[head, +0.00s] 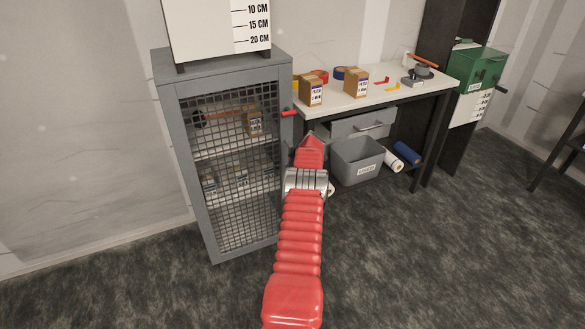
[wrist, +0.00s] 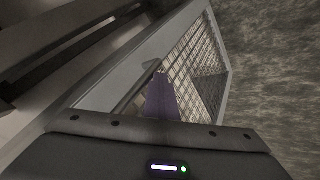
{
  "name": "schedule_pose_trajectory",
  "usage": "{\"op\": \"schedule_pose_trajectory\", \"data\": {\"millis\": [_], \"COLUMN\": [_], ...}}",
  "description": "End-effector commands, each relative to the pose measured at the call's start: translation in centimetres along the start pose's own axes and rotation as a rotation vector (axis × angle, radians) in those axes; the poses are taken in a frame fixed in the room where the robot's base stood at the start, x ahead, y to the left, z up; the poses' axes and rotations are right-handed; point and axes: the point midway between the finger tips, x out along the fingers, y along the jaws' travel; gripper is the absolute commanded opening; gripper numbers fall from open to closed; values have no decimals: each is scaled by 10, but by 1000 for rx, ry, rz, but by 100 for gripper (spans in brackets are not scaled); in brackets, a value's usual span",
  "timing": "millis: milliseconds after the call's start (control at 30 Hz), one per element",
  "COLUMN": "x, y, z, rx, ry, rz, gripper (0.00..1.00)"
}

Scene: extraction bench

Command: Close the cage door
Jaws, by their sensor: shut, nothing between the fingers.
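The cage (head: 172,130) is a tall grey metal cabinet at left centre in the head view. Its mesh door (head: 235,170) covers the front and looks flush or nearly flush with the frame; I cannot tell whether a small gap is left. A red handle (head: 290,113) sticks out at its right edge. My gripper (head: 311,138) is shut and empty, just right of the door's right edge and below the handle. In the wrist view, my fingers (wrist: 160,92) point at the framed mesh (wrist: 188,62); contact cannot be made out.
Boxes and a red bar show behind the mesh. A workbench (head: 345,98) with small boxes (head: 356,82) stands right of the cage, with a grey bin (head: 357,162) and rolls (head: 406,153) beneath. A white scale board (head: 205,30) stands on the cage. The front floor is clear.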

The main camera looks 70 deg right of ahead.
Motion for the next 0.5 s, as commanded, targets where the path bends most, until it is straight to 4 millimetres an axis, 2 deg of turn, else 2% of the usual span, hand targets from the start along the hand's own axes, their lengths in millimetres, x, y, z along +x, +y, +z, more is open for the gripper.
{"op": "schedule_pose_trajectory", "data": {"millis": [33, 500], "x": [3, -5], "y": [6, -3], "z": [-7, -8], "rx": [-4, -4], "ry": [3, 6], "rz": [28, 25], "gripper": [0, 0]}}
